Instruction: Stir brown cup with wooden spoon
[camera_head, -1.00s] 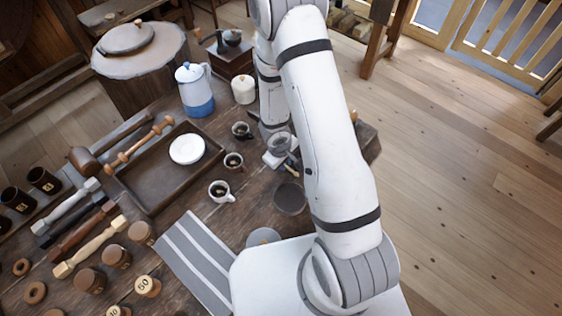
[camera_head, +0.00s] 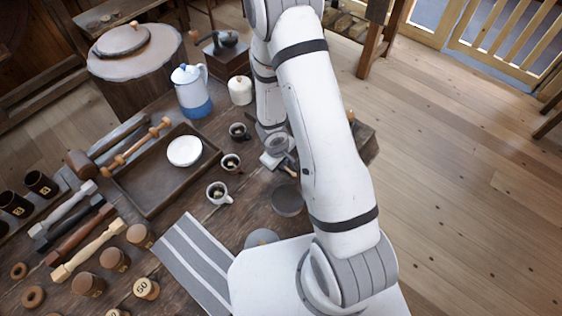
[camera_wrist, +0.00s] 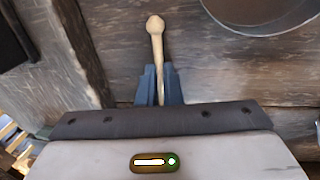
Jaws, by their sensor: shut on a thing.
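My gripper (camera_wrist: 160,86) is shut on the handle of a pale wooden spoon (camera_wrist: 156,42). The spoon's rounded end points away from the wrist, above the dark plank tabletop. In the head view my gripper is small and partly hidden beside my arm, right of the cups. Three small cups stand in a loose line on the table: a dark one (camera_head: 239,131) at the back, a dark brownish one (camera_head: 231,163) in the middle, and a white one (camera_head: 217,193) in front. I cannot tell for sure which dark cup is the brown one. The spoon is apart from all three.
A wooden tray (camera_head: 150,203) with a white dish (camera_head: 184,151) lies left of the cups. A blue-and-white pot (camera_head: 193,95) and white jar (camera_head: 240,91) stand behind. A round dark dish (camera_head: 287,200) sits near my arm. A striped cloth (camera_head: 190,262) lies in front.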

